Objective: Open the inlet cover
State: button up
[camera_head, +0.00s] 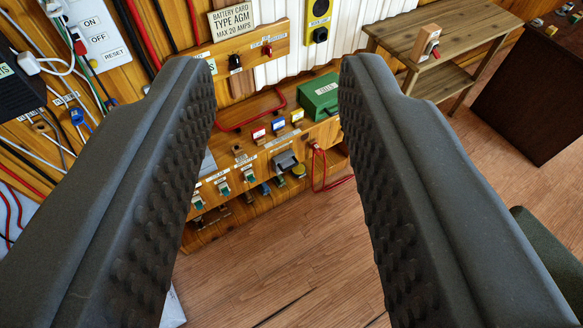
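My gripper (275,68) is open and empty, its two dark ridged fingers wide apart on either side of the view. Between them, well beyond the fingertips, stands a low wooden control bench (322,131). On its sloped front is a small grey hinged cover (285,160), which looks like the inlet cover. Its label is too small to read, and I cannot tell whether it is fully closed. Nothing touches it.
Several coloured switches (258,132) and green-topped sockets (223,187) surround the cover. A green box (320,97) sits on the bench's right part. A red cable (318,168) hangs at its right end. A wooden table (455,45) stands back right. The plank floor (290,260) in front is clear.

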aim_at(287, 160)
jog(key=z, duration=0.05)
jog(key=i, duration=1)
jog(key=u, duration=0.05)
